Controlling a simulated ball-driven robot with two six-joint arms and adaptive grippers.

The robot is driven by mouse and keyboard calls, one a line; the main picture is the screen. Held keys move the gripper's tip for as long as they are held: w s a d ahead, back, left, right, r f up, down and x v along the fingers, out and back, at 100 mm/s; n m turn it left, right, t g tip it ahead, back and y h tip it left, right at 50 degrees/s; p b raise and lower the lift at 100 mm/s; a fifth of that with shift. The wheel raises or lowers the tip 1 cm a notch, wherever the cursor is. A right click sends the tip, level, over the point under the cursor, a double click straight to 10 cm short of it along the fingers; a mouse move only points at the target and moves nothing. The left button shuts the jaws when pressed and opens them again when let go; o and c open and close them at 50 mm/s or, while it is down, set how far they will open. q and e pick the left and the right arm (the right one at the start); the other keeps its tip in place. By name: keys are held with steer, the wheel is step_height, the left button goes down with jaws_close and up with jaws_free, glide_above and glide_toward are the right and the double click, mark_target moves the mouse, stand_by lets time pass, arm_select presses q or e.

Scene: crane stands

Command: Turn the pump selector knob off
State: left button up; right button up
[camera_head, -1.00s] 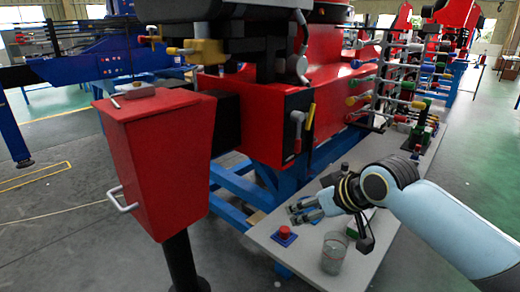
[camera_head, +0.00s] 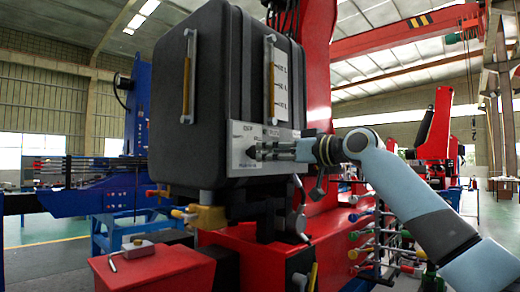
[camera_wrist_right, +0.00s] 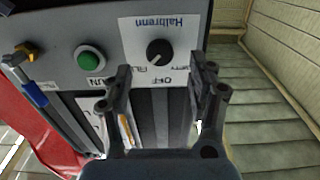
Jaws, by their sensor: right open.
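A black selector knob (camera_wrist_right: 159,52) sits on a white plate (camera_wrist_right: 185,22) in the right wrist view, which shows the plate's lettering upside down, including OFF. In the head view, the light label panel (camera_head: 243,166) is low on the front of the black tank. My right gripper (camera_head: 268,151) is at this panel and partly hides it. In the right wrist view, the right gripper (camera_wrist_right: 163,74) is open, one finger to each side below the knob, with nothing between the tips. I cannot tell whether they touch the panel. My left gripper is not in view.
A green button (camera_wrist_right: 90,60) sits left of the knob in the right wrist view.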

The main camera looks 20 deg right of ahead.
mark_target(252, 153)
steer(key=p+x, duration=0.1)
steer(key=x, duration=0.3)
steer(key=shift+w+a, duration=0.1)
steer(key=shift+w, duration=0.3)
steer(key=shift+c, duration=0.2)
